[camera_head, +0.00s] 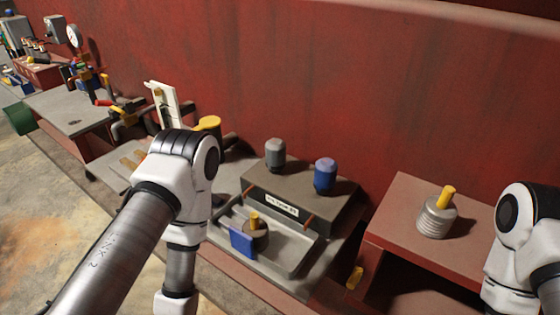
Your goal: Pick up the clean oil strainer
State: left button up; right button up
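A bright silver ribbed cylinder with a yellow handle, which looks like the clean oil strainer (434,221), stands upright on the red bench at right. A darker, brownish cylinder with a similar yellow handle, which looks like a dirty strainer (257,238), sits in the grey tray (285,262) at centre, beside a blue block (241,243). My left arm crosses the left middle and bends down past the bottom edge. My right arm stands at the right edge, to the right of the silver strainer. Neither gripper shows; nothing visible touches the silver strainer.
The red bench top (405,205) is clear around the silver strainer. A dark box (265,190) behind the tray carries a grey canister (275,153) and a blue canister (325,174). A red wall (390,100) runs behind. Benches with tools stand at far left.

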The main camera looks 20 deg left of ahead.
aim_at(436, 216)
jog(key=k+j+z, duration=0.2)
jog(key=k+l+z, duration=0.4)
jog(key=l, duration=0.15)
jog(key=i+l+z, duration=0.1)
jog(key=l, duration=0.5)
jog(key=i+z, duration=0.05)
